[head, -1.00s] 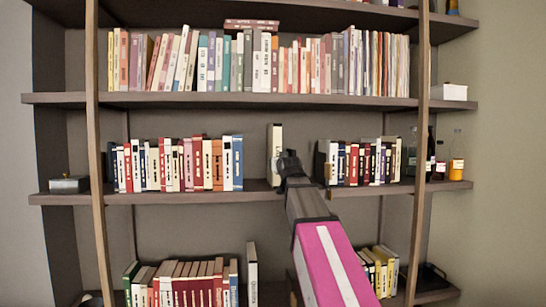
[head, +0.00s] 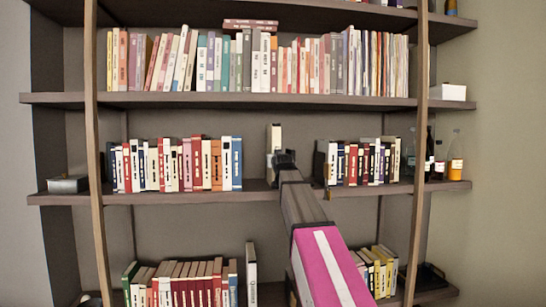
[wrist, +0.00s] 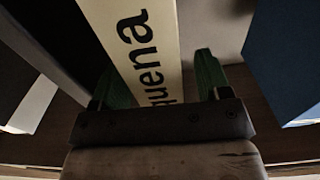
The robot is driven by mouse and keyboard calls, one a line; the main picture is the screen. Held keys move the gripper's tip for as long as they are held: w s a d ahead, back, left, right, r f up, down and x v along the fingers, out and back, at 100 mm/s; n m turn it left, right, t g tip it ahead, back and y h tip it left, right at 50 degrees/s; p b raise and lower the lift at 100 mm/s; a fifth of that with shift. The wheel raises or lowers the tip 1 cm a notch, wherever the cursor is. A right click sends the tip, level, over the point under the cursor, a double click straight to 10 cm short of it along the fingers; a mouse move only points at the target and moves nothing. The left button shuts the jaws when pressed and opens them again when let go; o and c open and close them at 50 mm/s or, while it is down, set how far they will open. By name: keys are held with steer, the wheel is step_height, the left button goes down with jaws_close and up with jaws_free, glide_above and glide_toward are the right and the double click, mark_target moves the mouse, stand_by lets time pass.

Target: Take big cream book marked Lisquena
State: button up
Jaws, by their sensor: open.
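The big cream book (head: 274,138) stands upright and alone on the middle shelf, between two rows of books. In the wrist view its cream spine (wrist: 135,45) shows large black letters ending in "quena". My gripper (head: 284,158) is in front of the book's lower part and hides it in the head view. In the wrist view my gripper (wrist: 155,90) has its two green fingers apart, one on each side of the spine. The book's lower end is hidden behind the gripper body. I cannot tell whether the fingers touch it.
A row of books (head: 175,165) stands left of the cream book, and another row (head: 360,163) stands to the right. Gaps separate both from it. Wooden uprights (head: 97,150) cross the shelves. Bottles (head: 455,158) and a small box (head: 68,184) sit at the ends.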

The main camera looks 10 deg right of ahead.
steer(key=shift+w, duration=0.95)
jaws_close()
steer(key=shift+r, duration=0.2)
steer(key=shift+r, duration=0.1)
